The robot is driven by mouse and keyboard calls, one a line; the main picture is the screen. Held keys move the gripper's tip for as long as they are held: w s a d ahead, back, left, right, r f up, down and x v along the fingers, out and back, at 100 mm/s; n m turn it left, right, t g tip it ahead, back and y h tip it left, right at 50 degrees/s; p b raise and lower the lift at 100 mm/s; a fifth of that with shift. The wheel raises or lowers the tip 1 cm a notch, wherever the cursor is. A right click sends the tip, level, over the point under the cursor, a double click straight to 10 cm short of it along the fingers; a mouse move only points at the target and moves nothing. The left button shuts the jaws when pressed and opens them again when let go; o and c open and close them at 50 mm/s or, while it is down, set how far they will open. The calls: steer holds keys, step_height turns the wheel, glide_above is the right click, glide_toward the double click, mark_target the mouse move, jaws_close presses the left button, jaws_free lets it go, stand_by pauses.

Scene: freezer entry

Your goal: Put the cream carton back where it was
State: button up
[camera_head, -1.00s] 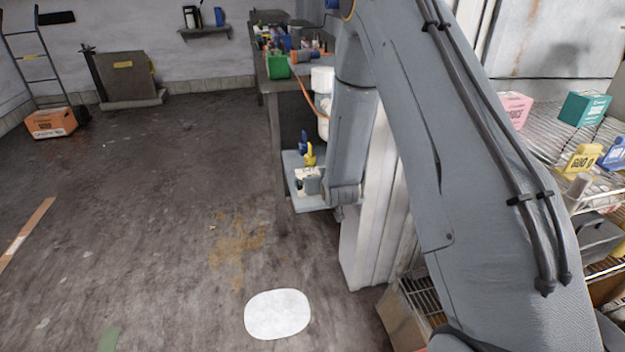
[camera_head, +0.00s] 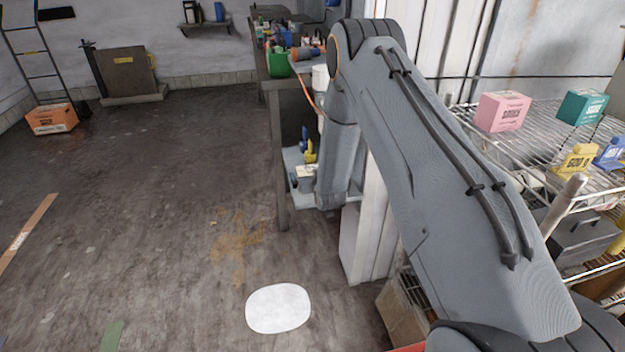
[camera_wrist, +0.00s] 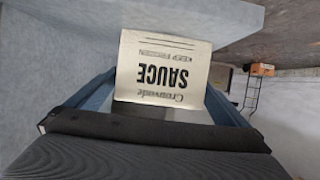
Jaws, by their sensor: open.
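The cream carton (camera_wrist: 165,70) fills the middle of the wrist view, its dark "SAUCE" lettering upside down. My gripper (camera_wrist: 158,100) is open, with a blue-grey finger on each side of the carton. The carton stands close in front of the palm, between the fingers; I cannot tell whether either touches it. In the head view my forearm hangs down beside the bench's lower shelf (camera_head: 292,158) and hides most of my gripper. A small pale shape by the wrist there is too small to name surely.
The wire rack (camera_head: 545,140) at right holds a pink carton (camera_head: 502,111), a teal carton (camera_head: 583,107), a yellow carton (camera_head: 577,160) and a blue carton (camera_head: 611,153). A green bin (camera_head: 278,65) stands on the bench. An orange box (camera_head: 52,118) sits far left. The floor between is open.

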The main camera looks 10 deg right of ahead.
mark_target(312, 166)
steer(key=shift+w, duration=0.1)
steer(key=shift+c, duration=0.4)
steer(key=c, duration=1.1)
steer(key=shift+r, duration=0.15)
step_height(312, 166, up, 2)
steer(key=shift+r, duration=0.55)
steer(key=s+f+p+v, duration=0.1)
steer(key=f+v, duration=0.1)
steer(key=v, duration=1.2)
steer(key=s+f+p+v, duration=0.1)
steer(key=f+v, duration=0.2)
steer(key=v, duration=1.1)
steer(key=shift+s, duration=0.2)
